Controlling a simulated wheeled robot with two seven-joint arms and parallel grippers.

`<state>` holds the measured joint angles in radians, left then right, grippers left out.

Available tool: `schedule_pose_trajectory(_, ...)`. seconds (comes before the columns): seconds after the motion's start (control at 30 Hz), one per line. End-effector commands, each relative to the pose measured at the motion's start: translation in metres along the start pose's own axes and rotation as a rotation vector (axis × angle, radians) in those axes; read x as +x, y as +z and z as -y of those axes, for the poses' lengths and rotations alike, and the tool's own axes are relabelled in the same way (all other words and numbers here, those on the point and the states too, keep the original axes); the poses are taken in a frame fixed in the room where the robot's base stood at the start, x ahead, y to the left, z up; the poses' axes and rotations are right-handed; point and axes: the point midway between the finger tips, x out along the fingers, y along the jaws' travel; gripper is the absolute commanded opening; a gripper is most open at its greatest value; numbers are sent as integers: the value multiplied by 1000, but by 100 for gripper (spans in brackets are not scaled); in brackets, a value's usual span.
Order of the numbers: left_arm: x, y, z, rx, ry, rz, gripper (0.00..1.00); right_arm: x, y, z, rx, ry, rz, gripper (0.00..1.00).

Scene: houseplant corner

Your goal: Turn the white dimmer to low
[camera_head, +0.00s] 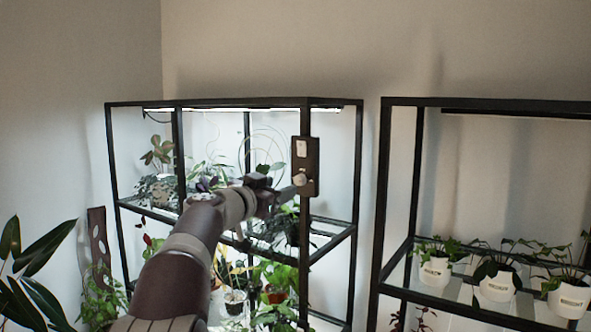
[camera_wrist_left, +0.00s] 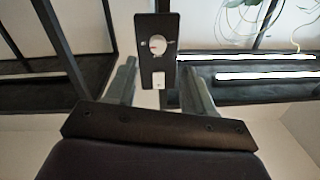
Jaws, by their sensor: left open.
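The white dimmer knob (camera_head: 299,180) sits on the lower part of a dark control plate (camera_head: 312,172) fixed to the front post of the left shelf. A small white switch (camera_head: 301,148) is above it on the plate. In the left wrist view, the picture is inverted: the knob (camera_wrist_left: 157,44) is above the switch (camera_wrist_left: 158,81). My left gripper (camera_head: 284,188) is open and empty, close in front of the plate. Its two fingers (camera_wrist_left: 161,66) show either side of the plate, apart from the knob. The knob's setting is too small to read. My right gripper is out of view.
The left shelf's grow light (camera_head: 240,109) is lit above several plants. A right shelf (camera_head: 383,200) holds white pots (camera_head: 497,287) under an unlit bar (camera_head: 520,115). A leafy plant (camera_head: 40,255) stands at the far left. The space right of the plate is clear.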

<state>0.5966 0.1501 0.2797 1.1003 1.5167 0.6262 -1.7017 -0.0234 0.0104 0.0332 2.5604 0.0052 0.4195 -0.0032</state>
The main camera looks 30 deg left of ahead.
Motion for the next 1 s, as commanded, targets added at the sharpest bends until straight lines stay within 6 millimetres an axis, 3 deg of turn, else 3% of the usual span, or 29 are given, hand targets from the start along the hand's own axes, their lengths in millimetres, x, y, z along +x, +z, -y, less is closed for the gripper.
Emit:
schedule_pose_trajectory(0.03, 14, -10, 1, -4, 5, 3, 53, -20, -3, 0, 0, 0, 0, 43)
schedule_pose_trajectory(0.23, 52, -6, 1, -2, 1, 2, 53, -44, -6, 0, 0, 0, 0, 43)
schedule_pose_trajectory(0.4, 63, -2, 0, -1, 0, 1, 53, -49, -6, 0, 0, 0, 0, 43)
schedule_pose_trajectory(0.67, 64, 1, 0, -1, 0, 1, 53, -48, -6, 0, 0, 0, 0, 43)
schedule_pose_trajectory(0.8, 64, 0, 0, -1, 0, 1, 7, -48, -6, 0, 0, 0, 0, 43)
schedule_pose_trajectory(0.83, 64, 0, 0, -1, 0, 1, 0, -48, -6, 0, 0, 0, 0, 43)
schedule_pose_trajectory(1.0, 64, 1, 0, -3, 0, 2, 0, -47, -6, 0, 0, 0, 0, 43)
